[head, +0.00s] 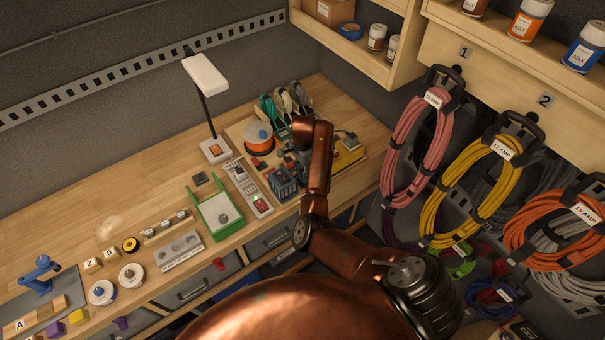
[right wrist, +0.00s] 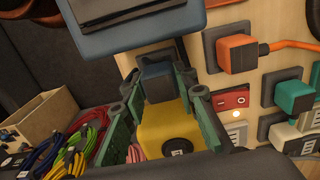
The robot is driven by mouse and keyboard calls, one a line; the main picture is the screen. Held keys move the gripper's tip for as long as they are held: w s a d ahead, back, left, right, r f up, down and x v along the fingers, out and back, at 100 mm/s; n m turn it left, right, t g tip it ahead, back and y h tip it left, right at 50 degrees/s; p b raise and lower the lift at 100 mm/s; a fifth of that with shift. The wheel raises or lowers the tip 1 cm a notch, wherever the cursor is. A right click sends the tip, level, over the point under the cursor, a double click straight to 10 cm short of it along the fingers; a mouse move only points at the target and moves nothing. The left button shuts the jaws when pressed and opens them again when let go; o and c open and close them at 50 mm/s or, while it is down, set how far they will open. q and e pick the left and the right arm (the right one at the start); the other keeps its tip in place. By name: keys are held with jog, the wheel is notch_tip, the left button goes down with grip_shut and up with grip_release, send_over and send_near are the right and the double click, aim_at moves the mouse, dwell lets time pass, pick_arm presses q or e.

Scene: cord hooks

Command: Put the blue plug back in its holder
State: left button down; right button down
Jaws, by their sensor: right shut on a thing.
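My right gripper (right wrist: 158,95) shows in the right wrist view with its green-padded fingers close about a dark blue block, which looks like the blue plug (right wrist: 157,80). A yellow block (right wrist: 160,125) with a dark round mark shows between the fingers, below the blue one; I cannot tell whether it touches them. A large dark blue body (right wrist: 120,32) with a slot lies just beyond. In the head view my right arm reaches over the bench and hides most of the gripper. I cannot tell which part is the plug's holder. My left gripper is out of view.
A wooden panel holds an orange plug (right wrist: 237,53), a red switch (right wrist: 231,99) and a teal plug (right wrist: 292,95) close to the right of the gripper. A lamp (head: 205,72) and a green-framed tray (head: 220,213) stand on the bench (head: 65,222). Coiled cords (head: 468,190) hang at right.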

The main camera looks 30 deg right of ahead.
aim_at(302, 172)
jog(key=shift+f+b, duration=0.3)
jog(key=shift+f, duration=0.3)
dwell(0.5)
jog(key=c, duration=1.5)
grip_release()
jog(key=shift+o, duration=0.2)
jog(key=shift+r, duration=0.25)
notch_tip(302, 172, up, 10)
jog(key=shift+w+r, duration=0.15)
jog(key=shift+r, duration=0.65)
